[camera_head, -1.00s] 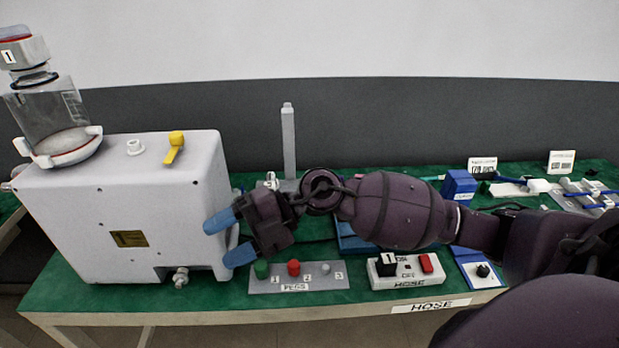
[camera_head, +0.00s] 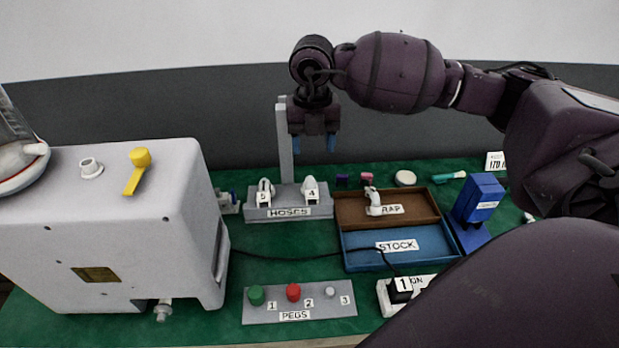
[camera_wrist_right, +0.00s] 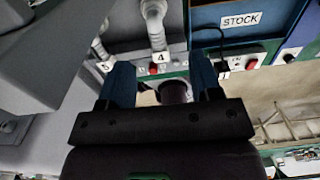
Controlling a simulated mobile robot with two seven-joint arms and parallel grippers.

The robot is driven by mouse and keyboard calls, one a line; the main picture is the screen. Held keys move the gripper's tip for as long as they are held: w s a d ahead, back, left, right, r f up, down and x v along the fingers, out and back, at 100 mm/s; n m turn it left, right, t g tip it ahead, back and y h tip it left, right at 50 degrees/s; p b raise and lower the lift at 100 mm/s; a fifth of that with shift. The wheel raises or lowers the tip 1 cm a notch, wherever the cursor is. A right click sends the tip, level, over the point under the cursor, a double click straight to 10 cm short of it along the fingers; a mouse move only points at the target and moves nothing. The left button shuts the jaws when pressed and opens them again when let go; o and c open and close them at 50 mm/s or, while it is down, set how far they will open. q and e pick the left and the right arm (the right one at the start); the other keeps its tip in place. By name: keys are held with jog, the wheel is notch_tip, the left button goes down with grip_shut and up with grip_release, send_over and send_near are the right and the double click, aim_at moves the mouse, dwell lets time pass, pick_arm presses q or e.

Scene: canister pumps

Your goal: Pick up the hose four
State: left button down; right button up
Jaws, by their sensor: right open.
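Hose four (camera_head: 310,186) is a white fitting standing in the right place of the grey HOSES rack (camera_head: 288,212), above the label 4. Another white hose end, hose five (camera_head: 264,188), stands to its left. My right gripper (camera_head: 314,144) is open and empty, pointing down above the rack, with its blue fingertips apart from hose four. In the right wrist view hose four (camera_wrist_right: 155,25) shows as a pale ribbed piece beyond the open blue fingers (camera_wrist_right: 166,85). My left gripper is out of view.
A grey post (camera_head: 285,140) rises behind the rack, close to my gripper. A white pump box (camera_head: 120,225) stands at left. A brown tray (camera_head: 345,212) holding a white fitting and the blue STOCK tray (camera_head: 365,255) lie right. The PEGS panel (camera_head: 325,314) is in front.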

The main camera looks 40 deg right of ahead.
aim_at(310, 179)
notch_tip(310, 179, down, 5)
jog(key=shift+s+a+f+b, duration=0.1)
jog(key=shift+s+b, duration=0.05)
jog(key=shift+b, duration=0.15)
jog(key=shift+s+a+f, duration=0.1)
jog(key=shift+a+f, duration=0.1)
jog(key=shift+f, duration=1.15)
jog(key=shift+a+f, duration=0.2)
jog(key=shift+f, duration=1.15)
jog(key=c, duration=1)
jog(key=shift+c, duration=0.2)
jog(key=shift+r, duration=0.15)
